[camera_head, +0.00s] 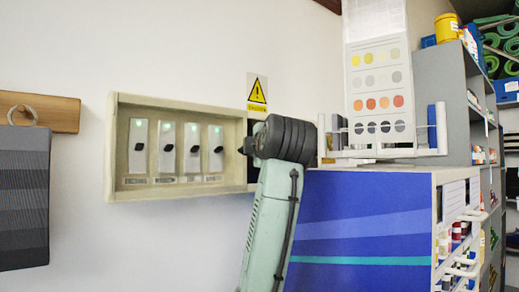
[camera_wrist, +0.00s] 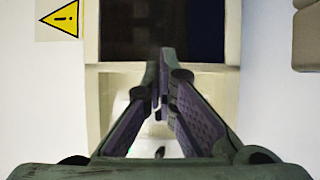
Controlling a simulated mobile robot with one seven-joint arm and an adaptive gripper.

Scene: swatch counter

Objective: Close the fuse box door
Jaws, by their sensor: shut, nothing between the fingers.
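The fuse box (camera_head: 180,101) is a shallow cream box on the white wall, standing open, with several switches showing. What looks like its door, a cream frame around a dark panel (camera_wrist: 125,30), lies beyond the box's right side in the wrist view. In the head view my arm hides most of that area. My gripper (camera_head: 242,150) is at the right end of the box. In the wrist view my gripper (camera_wrist: 158,108) has its fingers together and empty, over the box's edge beside the dark panel. I cannot tell if it touches anything.
A yellow warning sign (camera_head: 257,92) is on the wall above the box's right end. A blue cabinet (camera_head: 370,215) with a swatch display (camera_head: 379,85) stands close at the right. A wooden rail (camera_head: 60,112) with a grey cloth (camera_head: 24,190) hangs at the left.

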